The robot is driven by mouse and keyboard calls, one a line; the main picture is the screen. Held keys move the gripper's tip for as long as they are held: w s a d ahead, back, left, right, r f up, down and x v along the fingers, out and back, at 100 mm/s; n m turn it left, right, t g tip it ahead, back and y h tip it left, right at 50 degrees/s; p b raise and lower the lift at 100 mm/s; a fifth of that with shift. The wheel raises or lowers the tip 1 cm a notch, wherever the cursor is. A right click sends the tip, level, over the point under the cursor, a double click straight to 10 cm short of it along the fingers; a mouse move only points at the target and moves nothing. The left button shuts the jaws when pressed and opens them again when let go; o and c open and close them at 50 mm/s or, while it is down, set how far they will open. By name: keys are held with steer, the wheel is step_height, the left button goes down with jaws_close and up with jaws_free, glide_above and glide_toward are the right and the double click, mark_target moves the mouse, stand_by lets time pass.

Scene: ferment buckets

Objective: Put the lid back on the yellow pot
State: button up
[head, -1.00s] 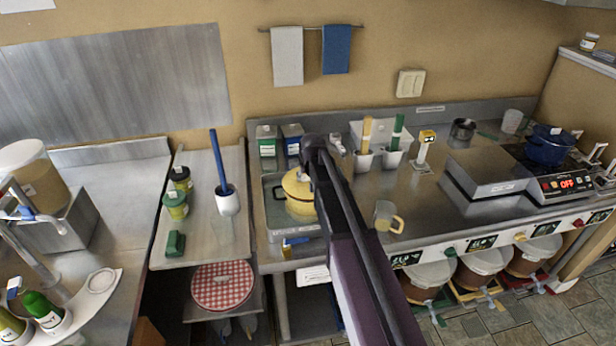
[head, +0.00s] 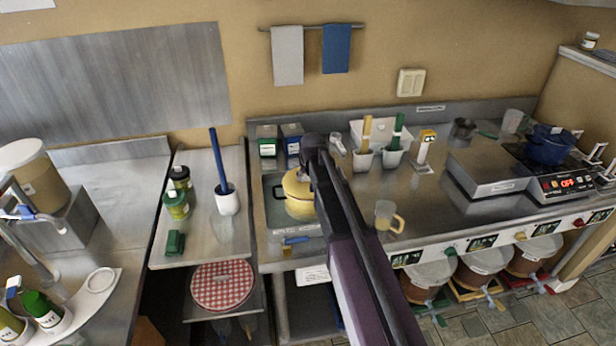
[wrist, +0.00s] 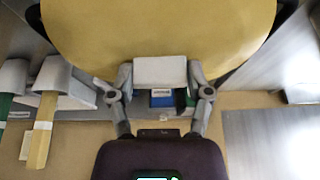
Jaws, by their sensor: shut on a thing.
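The yellow pot (head: 301,209) stands in a shallow steel basin (head: 272,222) on the counter, left of my arm. The yellow lid (head: 297,183) is at its top, and my arm hides part of both. In the wrist view the lid (wrist: 160,35) is a wide yellow disc, with dark pot handles (wrist: 36,20) showing past its edge. My gripper (wrist: 160,75) is shut on the lid's pale grey block-shaped handle (wrist: 160,71). I cannot tell whether the lid rests fully on the rim or is slightly above it.
A green box (head: 267,140) and a blue box (head: 292,138) stand behind the basin. A clear jug (head: 385,215) and white utensil holders (head: 394,157) stand to the right. A blue-handled brush holder (head: 227,200) stands to the left. Bare counter lies right of the jug.

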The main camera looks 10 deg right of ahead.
steer(key=o, duration=1.2)
steer(key=shift+r, duration=0.15)
steer(key=shift+r+p, duration=3.4)
steer(key=shift+p, duration=0.15)
jaws_close()
steer(key=shift+f+b, duration=2.75)
